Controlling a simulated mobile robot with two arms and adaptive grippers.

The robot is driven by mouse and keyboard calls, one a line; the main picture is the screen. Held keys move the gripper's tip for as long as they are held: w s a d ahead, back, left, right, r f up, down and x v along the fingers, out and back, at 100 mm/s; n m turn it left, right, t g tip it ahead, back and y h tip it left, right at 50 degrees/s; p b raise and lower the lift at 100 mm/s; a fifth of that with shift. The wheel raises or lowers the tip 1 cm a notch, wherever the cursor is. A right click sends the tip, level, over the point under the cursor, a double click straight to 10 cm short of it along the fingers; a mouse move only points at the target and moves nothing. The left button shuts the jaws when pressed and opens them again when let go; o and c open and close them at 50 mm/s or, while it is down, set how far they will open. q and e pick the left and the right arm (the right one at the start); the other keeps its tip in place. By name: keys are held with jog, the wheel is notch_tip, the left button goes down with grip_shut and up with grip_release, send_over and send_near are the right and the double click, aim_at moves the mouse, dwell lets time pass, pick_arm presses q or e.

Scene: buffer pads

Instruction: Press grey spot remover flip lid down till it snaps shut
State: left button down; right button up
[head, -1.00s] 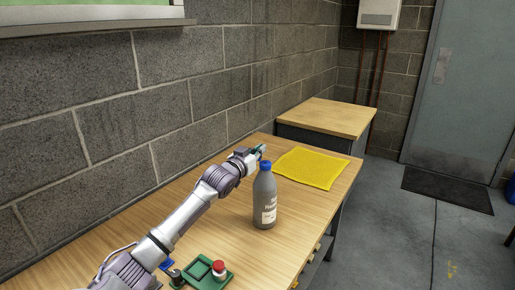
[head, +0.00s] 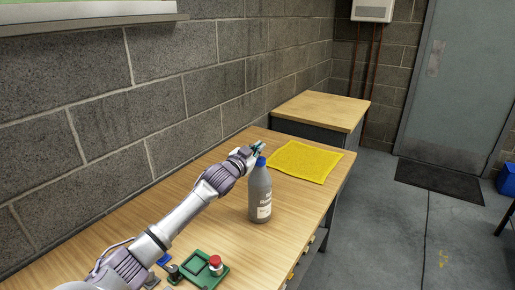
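The grey spot remover bottle (head: 259,196) stands upright on the wooden table, with a white label on its front. Its blue lid (head: 261,162) is on top; it is too small to tell whether the lid is snapped shut. My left gripper (head: 257,149) is just behind and left of the lid, at about lid height. Its fingers are small and partly hidden, so I cannot tell whether they are open, or whether they touch the lid. My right gripper is not in view.
A yellow cloth (head: 302,161) lies flat behind and right of the bottle. A green tray (head: 197,266) with a red-topped item (head: 216,264) sits at the near edge. The wooden table (head: 180,195) is clear left of my arm. A second table (head: 322,108) stands beyond.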

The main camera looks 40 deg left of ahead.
pick_arm(q)
jog(key=c, duration=1.3)
grip_release()
jog(key=s, duration=0.4)
jog(key=s+d, duration=0.1)
jog(key=s, duration=0.3)
jog(key=s+d, duration=0.1)
jog(key=s, duration=0.3)
